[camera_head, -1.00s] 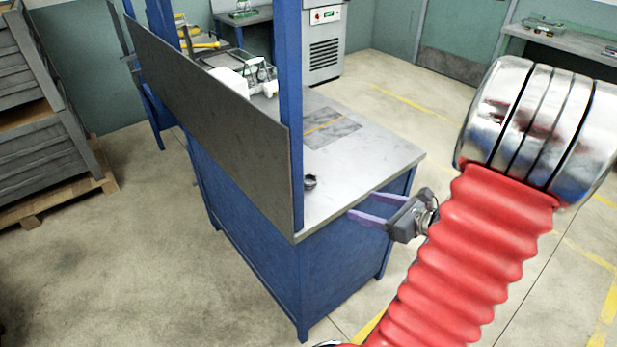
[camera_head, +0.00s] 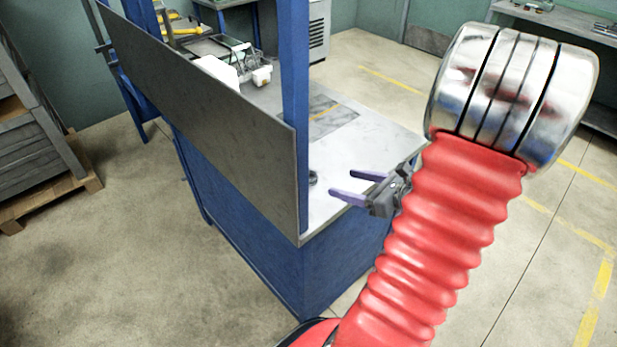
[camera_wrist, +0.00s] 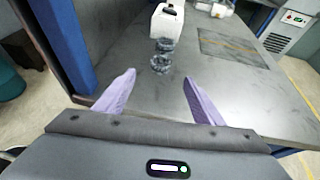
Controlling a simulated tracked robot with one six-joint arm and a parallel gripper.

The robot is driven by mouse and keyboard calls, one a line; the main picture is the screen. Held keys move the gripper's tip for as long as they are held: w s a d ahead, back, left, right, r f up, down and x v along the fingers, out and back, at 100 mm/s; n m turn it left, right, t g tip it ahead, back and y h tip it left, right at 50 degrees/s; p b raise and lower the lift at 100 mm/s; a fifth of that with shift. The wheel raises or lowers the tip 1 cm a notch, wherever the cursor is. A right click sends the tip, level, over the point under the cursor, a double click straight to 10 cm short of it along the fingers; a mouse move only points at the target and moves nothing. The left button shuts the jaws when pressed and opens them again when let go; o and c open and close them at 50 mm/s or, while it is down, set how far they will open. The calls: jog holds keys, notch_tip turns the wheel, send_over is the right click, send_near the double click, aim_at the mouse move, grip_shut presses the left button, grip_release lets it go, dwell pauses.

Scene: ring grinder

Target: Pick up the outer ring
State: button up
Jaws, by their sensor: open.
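In the wrist view, two small dark round ring-shaped things stand near the table's front edge, a nearer one (camera_wrist: 160,65) and one just behind it (camera_wrist: 165,45). I cannot tell which is the outer ring. In the head view a dark ring (camera_head: 312,178) shows beside the blue post, partly hidden by it. My gripper (camera_head: 349,185) has two purple fingers spread apart with nothing between them. It is at the front part of the table, to the right of the ring. In the wrist view my gripper (camera_wrist: 158,82) is open, with the rings beyond its fingertips.
The grey table (camera_head: 375,140) has a blue post (camera_head: 295,100) and a dark side panel (camera_head: 200,105) on its left. A white container (camera_wrist: 167,22) stands behind the rings. A darker marked patch (camera_wrist: 235,48) lies on the tabletop to the right. The open floor is clear around the table.

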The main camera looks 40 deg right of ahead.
send_near(314, 175)
jog(key=shift+w+a+r, duration=0.15)
jog(key=shift+w+a, duration=0.45)
jog(key=shift+a, duration=0.1)
jog(key=shift+w+a+r, duration=0.15)
jog(key=shift+w+a, duration=0.45)
jog(key=shift+a, duration=0.05)
jog(key=shift+x, duration=2.6)
jog(key=shift+d+f, duration=0.1)
jog(key=shift+c, duration=0.5)
jog(key=c, duration=1.1)
notch_tip(314, 175, up, 10)
